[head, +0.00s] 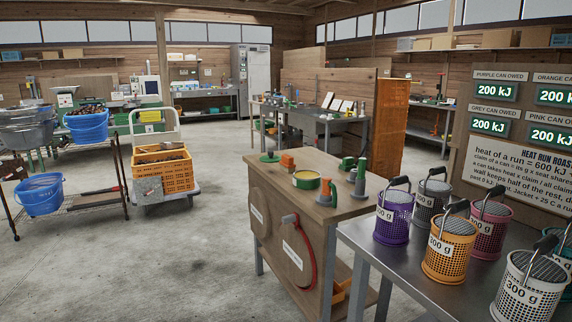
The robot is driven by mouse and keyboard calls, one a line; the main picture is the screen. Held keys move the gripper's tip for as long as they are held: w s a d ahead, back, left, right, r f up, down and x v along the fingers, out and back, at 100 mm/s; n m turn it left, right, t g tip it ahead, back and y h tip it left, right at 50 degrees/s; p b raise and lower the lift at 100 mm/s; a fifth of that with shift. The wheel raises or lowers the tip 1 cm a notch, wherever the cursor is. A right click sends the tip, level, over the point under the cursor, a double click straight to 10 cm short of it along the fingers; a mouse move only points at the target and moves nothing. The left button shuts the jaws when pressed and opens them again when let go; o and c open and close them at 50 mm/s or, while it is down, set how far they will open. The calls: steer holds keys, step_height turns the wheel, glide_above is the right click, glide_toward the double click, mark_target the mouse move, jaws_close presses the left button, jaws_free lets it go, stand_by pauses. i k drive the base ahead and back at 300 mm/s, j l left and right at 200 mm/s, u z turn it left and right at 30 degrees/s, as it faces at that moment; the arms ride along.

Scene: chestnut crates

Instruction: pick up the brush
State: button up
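I cannot pick out a brush with certainty in the head view. Small items stand on the wooden bench top (330,213): a green disc with a knob (269,157), an orange block (288,161), a round yellow-green tin (306,180), an orange-handled item (326,193), a green-handled item with a grey base (358,180) and a dark green item (346,164). They are too small to tell which, if any, is a brush. My gripper is not in view.
A metal table (410,262) at right holds several perforated cans, including a purple can (393,220) and an orange can (449,250). A trolley with an orange crate (163,178) and a rack with blue buckets (40,196) stand at left. The concrete floor between is clear.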

mark_target(287, 164)
steer(key=i+j+z, duration=0.15)
steer(key=i+j, duration=0.15)
steer(key=i, duration=0.45)
steer(key=i+j+z, duration=0.15)
steer(key=i+j, duration=0.25)
steer(key=i, duration=0.35)
steer(key=i+j+z, duration=0.15)
steer(key=i+j, duration=0.35)
steer(key=i, duration=0.25)
steer(key=i+j+z, duration=0.15)
steer(key=i+j, duration=0.4)
steer(key=i, duration=0.15)
